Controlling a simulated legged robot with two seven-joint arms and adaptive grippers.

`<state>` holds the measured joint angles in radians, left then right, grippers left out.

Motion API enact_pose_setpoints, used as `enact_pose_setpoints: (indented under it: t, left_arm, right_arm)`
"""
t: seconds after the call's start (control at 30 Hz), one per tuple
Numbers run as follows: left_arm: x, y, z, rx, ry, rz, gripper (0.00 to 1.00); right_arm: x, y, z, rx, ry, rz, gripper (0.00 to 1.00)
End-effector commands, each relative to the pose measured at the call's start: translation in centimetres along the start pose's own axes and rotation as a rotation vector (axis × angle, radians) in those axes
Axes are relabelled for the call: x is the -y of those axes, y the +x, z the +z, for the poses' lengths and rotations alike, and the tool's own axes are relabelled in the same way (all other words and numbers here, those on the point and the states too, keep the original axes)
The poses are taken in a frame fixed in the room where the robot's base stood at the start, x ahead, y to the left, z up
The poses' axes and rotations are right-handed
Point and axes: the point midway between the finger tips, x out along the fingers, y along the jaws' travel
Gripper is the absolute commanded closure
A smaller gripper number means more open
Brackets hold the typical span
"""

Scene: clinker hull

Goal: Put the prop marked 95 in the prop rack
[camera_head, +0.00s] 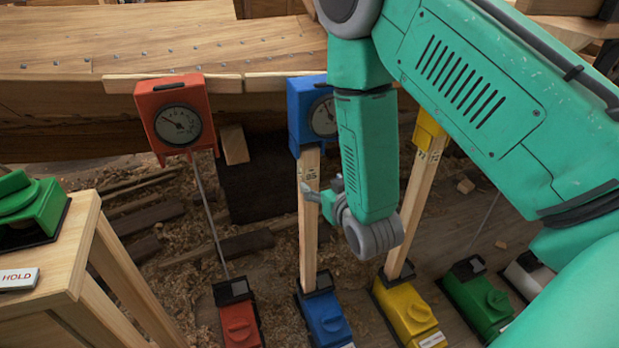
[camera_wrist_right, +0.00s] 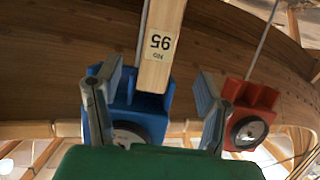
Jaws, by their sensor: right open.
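The prop marked 95 is a pale wooden stick (camera_head: 309,220) standing nearly upright between a blue gauge head (camera_head: 306,118) and a blue base (camera_head: 325,317) in the head view. In the right wrist view the stick (camera_wrist_right: 161,50) shows its label 95 upside down, with the blue gauge head (camera_wrist_right: 139,105) beside its end. My right gripper (camera_head: 325,193) is open at the stick's right side in the head view. In the right wrist view its fingers (camera_wrist_right: 160,78) are apart, on either side of the stick in the picture; contact cannot be told. I see no prop rack. My left gripper is not in view.
A red gauge head (camera_head: 175,118) on a thin rod stands left of the stick. A yellow-based wooden prop (camera_head: 412,210) stands to the right. Green (camera_head: 477,298) and white bases (camera_head: 530,275) lie beyond. A wooden stand (camera_head: 75,240) fills the left; the plank hull (camera_head: 170,45) is behind.

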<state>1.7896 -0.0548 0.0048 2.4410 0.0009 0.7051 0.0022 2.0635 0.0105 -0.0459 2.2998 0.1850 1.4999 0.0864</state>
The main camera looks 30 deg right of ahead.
Motion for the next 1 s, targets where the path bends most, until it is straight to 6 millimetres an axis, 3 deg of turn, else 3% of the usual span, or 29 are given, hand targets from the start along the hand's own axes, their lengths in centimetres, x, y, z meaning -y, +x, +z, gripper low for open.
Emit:
enact_pose_setpoints:
  t: [0.3,0.5,0.7,0.97,1.0]
  left_arm:
    - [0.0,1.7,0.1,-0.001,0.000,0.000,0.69]
    - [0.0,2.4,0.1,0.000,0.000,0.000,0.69]
    - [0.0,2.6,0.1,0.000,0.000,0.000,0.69]
    - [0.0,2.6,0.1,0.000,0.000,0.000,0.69]
    - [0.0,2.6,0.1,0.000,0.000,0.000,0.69]
  right_arm:
    - [0.4,6.3,0.1,-0.003,-0.004,0.001,0.37]
    - [0.4,9.1,0.1,-0.001,-0.005,0.001,0.37]
    - [0.2,10.2,0.0,0.001,-0.004,0.001,0.37]
    - [0.3,10.3,0.0,0.002,-0.004,0.001,0.37]
    - [0.3,10.3,0.0,0.002,-0.004,0.000,0.48]
